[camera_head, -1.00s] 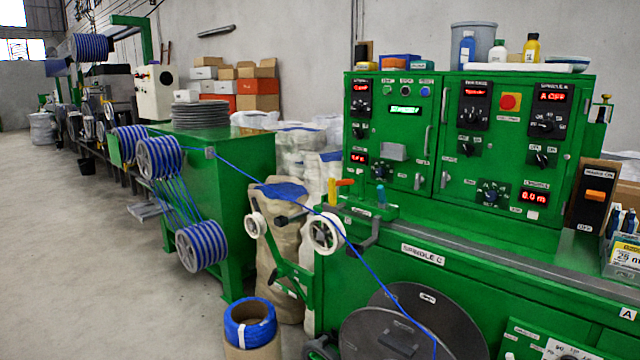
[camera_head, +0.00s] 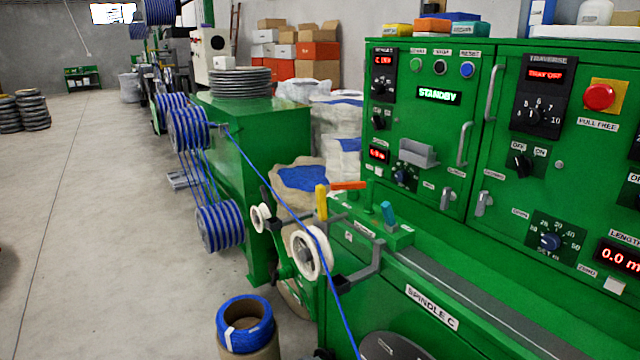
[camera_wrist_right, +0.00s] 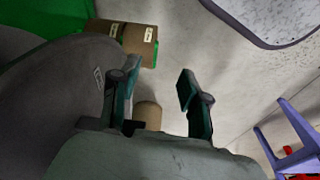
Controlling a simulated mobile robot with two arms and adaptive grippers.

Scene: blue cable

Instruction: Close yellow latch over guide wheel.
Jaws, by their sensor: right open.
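The yellow latch (camera_head: 321,203) stands upright above the white guide wheel (camera_head: 312,253) in the head view. An orange lever (camera_head: 348,185) lies roughly level just right of the latch. The blue cable (camera_head: 275,182) runs from the striped pulleys, passes by the guide wheel and goes down to the lower right. My right gripper (camera_wrist_right: 157,88) shows only in the right wrist view. Its two fingers are apart with nothing between them, over the floor near a grey disc. The latch and the guide wheel are not seen in that view. My left gripper is in no view.
A smaller white wheel (camera_head: 260,218) sits left of the guide wheel. A grey bracket (camera_head: 362,265) and a blue lever (camera_head: 388,213) stand to its right. The green control cabinet (camera_head: 450,150) rises behind. A blue cable coil (camera_head: 245,325) stands below left. Open floor lies left.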

